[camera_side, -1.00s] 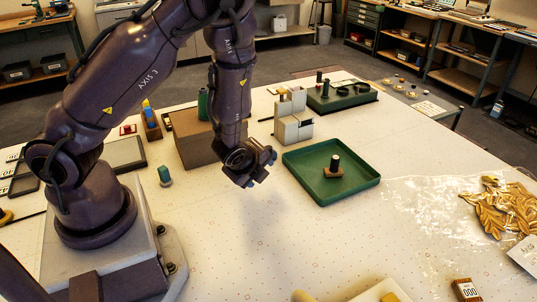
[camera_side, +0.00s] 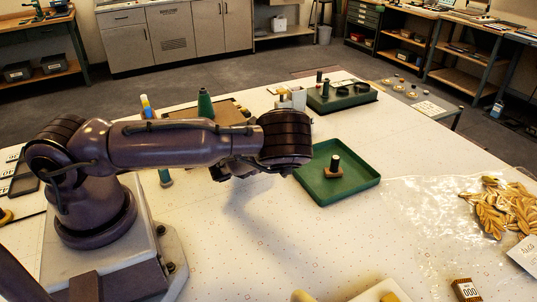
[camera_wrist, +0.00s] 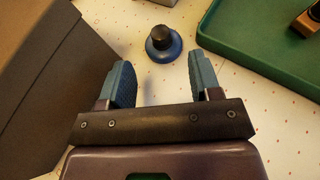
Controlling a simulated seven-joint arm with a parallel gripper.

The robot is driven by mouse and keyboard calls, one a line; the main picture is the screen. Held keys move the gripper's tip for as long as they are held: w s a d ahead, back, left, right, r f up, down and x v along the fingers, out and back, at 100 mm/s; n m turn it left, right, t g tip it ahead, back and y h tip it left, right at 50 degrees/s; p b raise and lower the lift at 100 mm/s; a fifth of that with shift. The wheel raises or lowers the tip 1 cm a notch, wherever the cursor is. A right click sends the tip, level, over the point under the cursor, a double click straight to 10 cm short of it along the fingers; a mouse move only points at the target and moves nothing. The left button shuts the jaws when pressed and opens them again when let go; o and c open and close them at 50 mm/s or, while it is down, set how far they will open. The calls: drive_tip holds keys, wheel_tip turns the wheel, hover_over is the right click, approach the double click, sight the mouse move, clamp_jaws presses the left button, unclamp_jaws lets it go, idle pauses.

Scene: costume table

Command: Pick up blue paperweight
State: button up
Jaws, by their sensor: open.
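The blue paperweight (camera_wrist: 163,48) has a round blue base and a black knob. It stands upright on the white dotted table in the wrist view, just beyond the fingertips and roughly centred between them. My gripper (camera_wrist: 159,82) is open, with two blue-grey padded fingers apart and nothing between them. In the side view my arm hides the paperweight, and the fingertips cannot be made out clearly.
A brown box (camera_wrist: 45,75) stands close to the left finger in the wrist view. A green tray (camera_side: 355,189) lies to the right, holding a black-knobbed piece on a brown base (camera_side: 334,167).

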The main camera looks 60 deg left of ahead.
drive_tip(key=x, duration=0.6)
drive_tip(key=shift+w+a, duration=0.1)
drive_tip(key=shift+w, duration=0.1)
drive_tip(key=c, duration=0.7)
